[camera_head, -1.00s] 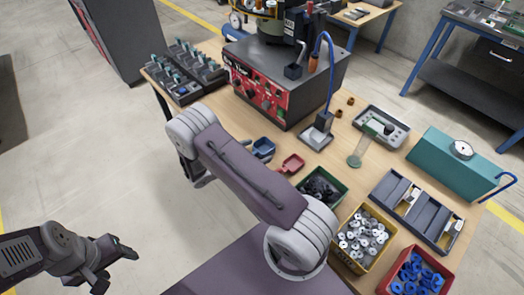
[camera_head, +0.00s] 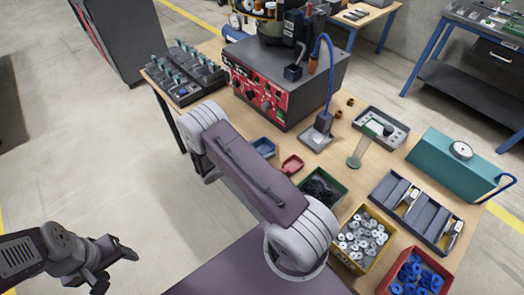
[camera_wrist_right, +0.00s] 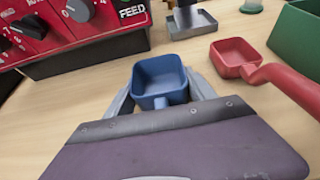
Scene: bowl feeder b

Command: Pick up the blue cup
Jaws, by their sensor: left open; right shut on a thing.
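The blue cup (camera_wrist_right: 160,80) is a small square scoop with its handle toward me. In the right wrist view my right gripper (camera_wrist_right: 162,88) has one finger on each side of it and is shut on it. The cup (camera_head: 263,147) also shows in the head view, near the table's front edge, partly behind my right arm. I cannot tell whether it touches the table. My right fingers are hidden by the arm in the head view. My left gripper (camera_head: 128,256) is open and empty over the floor at lower left.
A red scoop (camera_wrist_right: 234,57) lies to the right of the cup. The red-fronted feeder machine (camera_head: 268,92) stands behind it. A green bin (camera_head: 341,192), a yellow bin (camera_head: 351,262) and a red bin (camera_head: 400,262) stand to the right. A clear strip of table lies around the cup.

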